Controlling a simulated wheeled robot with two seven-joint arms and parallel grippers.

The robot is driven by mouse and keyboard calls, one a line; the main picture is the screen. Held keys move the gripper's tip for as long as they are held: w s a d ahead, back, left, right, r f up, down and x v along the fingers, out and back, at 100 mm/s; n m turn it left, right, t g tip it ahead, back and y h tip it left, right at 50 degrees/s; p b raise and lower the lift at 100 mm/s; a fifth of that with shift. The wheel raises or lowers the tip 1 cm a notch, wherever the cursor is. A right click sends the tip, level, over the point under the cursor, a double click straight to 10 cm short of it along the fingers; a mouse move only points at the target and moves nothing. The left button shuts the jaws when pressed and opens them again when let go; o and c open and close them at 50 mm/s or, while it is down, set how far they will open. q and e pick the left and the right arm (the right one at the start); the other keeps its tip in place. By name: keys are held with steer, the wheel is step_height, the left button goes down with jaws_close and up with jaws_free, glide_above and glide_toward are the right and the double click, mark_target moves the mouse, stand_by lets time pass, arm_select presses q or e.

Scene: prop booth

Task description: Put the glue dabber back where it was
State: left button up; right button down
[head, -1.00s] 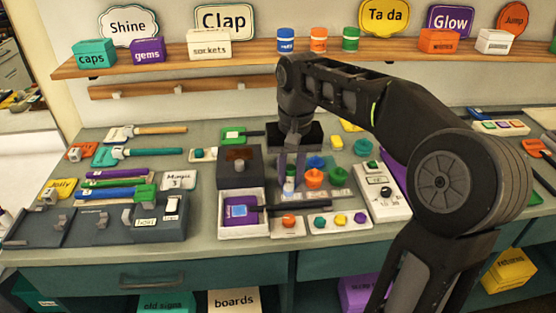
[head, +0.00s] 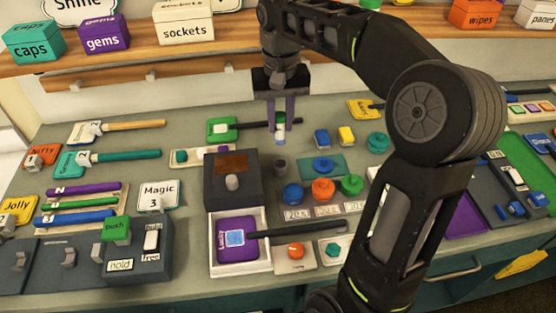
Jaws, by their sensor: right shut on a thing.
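My right gripper (head: 282,120) points down over the worktop, its two purple-grey fingers shut on the glue dabber (head: 280,130). The dabber looks like a small upright white piece with a blue-green band, and the fingers partly cover it. It appears to be above the bench, near the dark handle of a green paddle (head: 222,130). A small dark round holder (head: 280,167) stands on the bench below it in the picture, right of a dark box with a brown top (head: 232,165). I cannot tell whether the holder is empty. My left gripper is out of view.
Blue (head: 293,193), orange (head: 323,189) and green (head: 351,185) pots stand to the lower right. A white tray (head: 264,222) holds a purple paddle, its black handle sticking out right. Blue and yellow blocks (head: 346,136) lie right of the gripper. A shelf (head: 150,50) runs behind.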

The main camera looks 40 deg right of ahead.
mark_target(280, 138)
steer(key=shift+f+b, duration=0.4)
steer(key=shift+f, duration=2.7)
steer(key=shift+f, duration=1.85)
steer(key=shift+f, duration=0.15)
steer(key=c, duration=1.2)
jaws_free()
steer(key=shift+r, duration=3.9)
